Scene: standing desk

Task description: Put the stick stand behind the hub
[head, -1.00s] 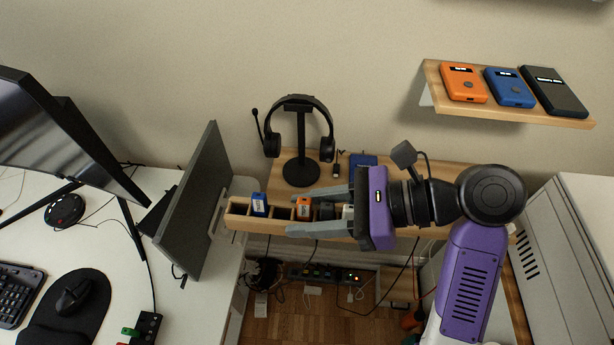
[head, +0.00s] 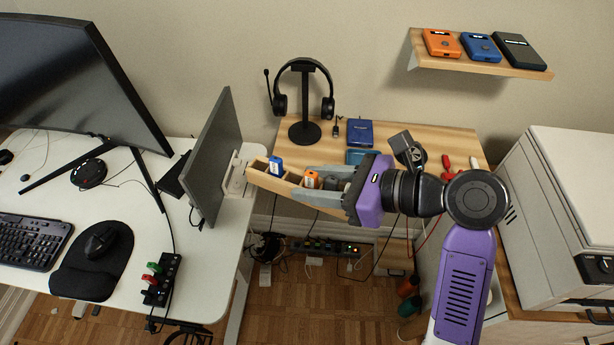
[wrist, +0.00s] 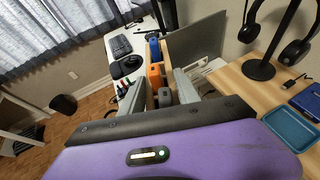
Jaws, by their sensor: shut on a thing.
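The stick stand is a narrow wooden holder (head: 257,178) with compartments holding a blue stick (head: 276,165), an orange stick (head: 311,180) and a grey one. My gripper (head: 318,185) is shut on the stand, a finger along each long side. The stand is in the air, its far end pointing left toward the small monitor's foot; it also shows in the wrist view (wrist: 166,52). The hub is a black block (head: 163,282) with red and green sticks plugged in, on the white desk, left of and nearer than the stand. In the wrist view the hub is small (wrist: 122,90).
A grey monitor panel (head: 212,155) stands on the white desk (head: 215,255) between stand and mouse mat (head: 92,258). A headphone stand (head: 304,130) and blue boxes are on the wooden table (head: 440,140). A floor gap with cables separates desk and table.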

